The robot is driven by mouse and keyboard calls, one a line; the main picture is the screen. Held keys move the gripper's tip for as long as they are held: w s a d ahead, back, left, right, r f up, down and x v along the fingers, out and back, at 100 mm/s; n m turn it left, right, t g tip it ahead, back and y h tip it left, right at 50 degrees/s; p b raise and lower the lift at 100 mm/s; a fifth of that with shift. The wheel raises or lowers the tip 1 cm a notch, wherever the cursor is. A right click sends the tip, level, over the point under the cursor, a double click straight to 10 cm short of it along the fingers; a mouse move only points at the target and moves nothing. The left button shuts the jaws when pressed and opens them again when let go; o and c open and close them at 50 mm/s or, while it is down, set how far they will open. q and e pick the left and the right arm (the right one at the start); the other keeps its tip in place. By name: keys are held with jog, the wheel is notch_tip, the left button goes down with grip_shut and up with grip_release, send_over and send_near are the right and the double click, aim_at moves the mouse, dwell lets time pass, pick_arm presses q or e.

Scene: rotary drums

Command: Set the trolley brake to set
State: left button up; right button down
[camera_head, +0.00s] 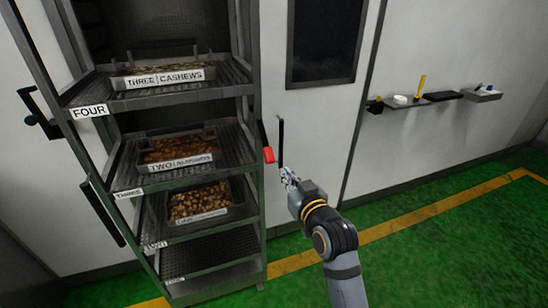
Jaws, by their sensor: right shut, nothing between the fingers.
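The trolley (252,200) is a dark metal rack with labelled shelves, standing left of the middle in the head view. A red piece (268,154) sticks out at its right front post and looks like the brake handle; I cannot read its setting. My right gripper (286,175) is shut and empty. It is just below and to the right of the red piece, and I cannot tell whether they touch. My left gripper is not in view.
The trolley carries trays of nuts, labelled three cashews (165,78) and two almonds (180,161). A black vertical door handle (281,142) is close behind the red piece. A wall shelf (440,97) with small items is at right. Green floor (440,250) is clear at right.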

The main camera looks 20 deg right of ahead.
jog(key=shift+s+d+r, duration=0.1)
jog(key=shift+s+r, duration=0.1)
jog(key=shift+r, duration=0.3)
jog(key=shift+s+d+r, duration=0.1)
jog(key=shift+s+r, duration=0.05)
jog(key=shift+r, duration=0.35)
jog(key=p, duration=0.3)
send_near(269, 151)
jog(key=w+r, duration=0.3)
jog(key=w+f, duration=0.2)
jog(key=f, duration=0.1)
jog(key=shift+w+a, duration=0.2)
jog(key=shift+w+f+p, duration=0.2)
jog(key=shift+f+p, duration=0.1)
jog(key=shift+f, duration=0.05)
